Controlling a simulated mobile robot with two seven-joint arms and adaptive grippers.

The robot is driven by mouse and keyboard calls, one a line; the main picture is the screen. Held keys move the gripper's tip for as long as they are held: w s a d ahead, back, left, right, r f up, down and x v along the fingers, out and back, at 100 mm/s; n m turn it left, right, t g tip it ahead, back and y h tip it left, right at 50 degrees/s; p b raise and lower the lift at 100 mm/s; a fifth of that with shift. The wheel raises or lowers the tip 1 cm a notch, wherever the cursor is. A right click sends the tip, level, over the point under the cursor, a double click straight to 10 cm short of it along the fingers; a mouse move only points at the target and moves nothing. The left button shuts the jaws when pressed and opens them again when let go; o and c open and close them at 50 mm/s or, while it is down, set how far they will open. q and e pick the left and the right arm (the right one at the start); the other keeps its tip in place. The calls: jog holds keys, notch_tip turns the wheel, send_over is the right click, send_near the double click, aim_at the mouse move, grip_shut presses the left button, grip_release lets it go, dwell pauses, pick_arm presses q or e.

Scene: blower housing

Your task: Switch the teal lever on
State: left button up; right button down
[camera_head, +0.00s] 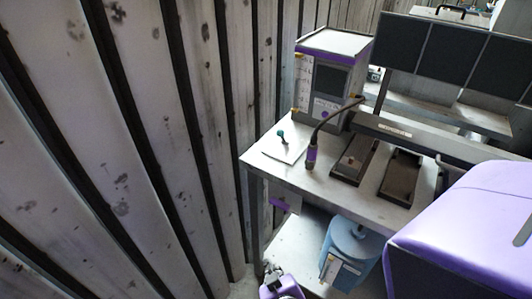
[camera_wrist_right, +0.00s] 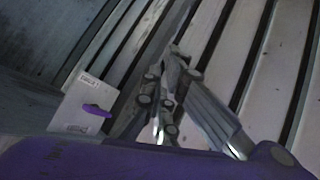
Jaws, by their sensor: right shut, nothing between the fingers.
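The teal lever (camera_head: 282,136) stands up from a pale plate (camera_head: 286,152) on the grey workbench, near its left corner. It is small in the head view, and I cannot read its exact setting. My right gripper (camera_head: 270,268) is low at the bottom of the head view, below the bench top and well apart from the teal lever. It is shut and empty. The right wrist view shows the gripper (camera_wrist_right: 165,105) in front of a ribbed wall; the teal lever is not seen there. My left gripper is in neither view.
A purple lever on a white labelled plate (camera_wrist_right: 72,112) is left of the gripper in the right wrist view. On the bench (camera_head: 262,165) stand a grey cabinet (camera_head: 330,75), a black gooseneck with a purple collar (camera_head: 311,155) and dark trays (camera_head: 401,178). A blue canister (camera_head: 350,255) stands below.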

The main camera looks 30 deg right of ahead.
aim_at(282, 138)
jog(key=w+d+r+m+t+h+b, duration=0.25)
jog(key=w+r+h+b, duration=0.2)
jog(key=w+r, duration=0.4)
pick_arm(q)
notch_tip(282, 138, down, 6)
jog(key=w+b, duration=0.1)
jog(key=b, duration=0.1)
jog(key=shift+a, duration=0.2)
pick_arm(e)
jog(key=w+r+m+h, duration=0.2)
jog(key=r+m+h, duration=0.2)
jog(key=r, duration=0.3)
jog(key=w+r+m+h, duration=0.3)
jog(key=r, duration=0.4)
jog(key=shift+w+r+m+g+h, duration=0.15)
jog(key=shift+w+m+g+h, duration=0.1)
jog(key=shift+m+g+h, duration=0.15)
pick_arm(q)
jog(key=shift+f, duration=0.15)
pick_arm(e)
jog(key=shift+d, duration=0.1)
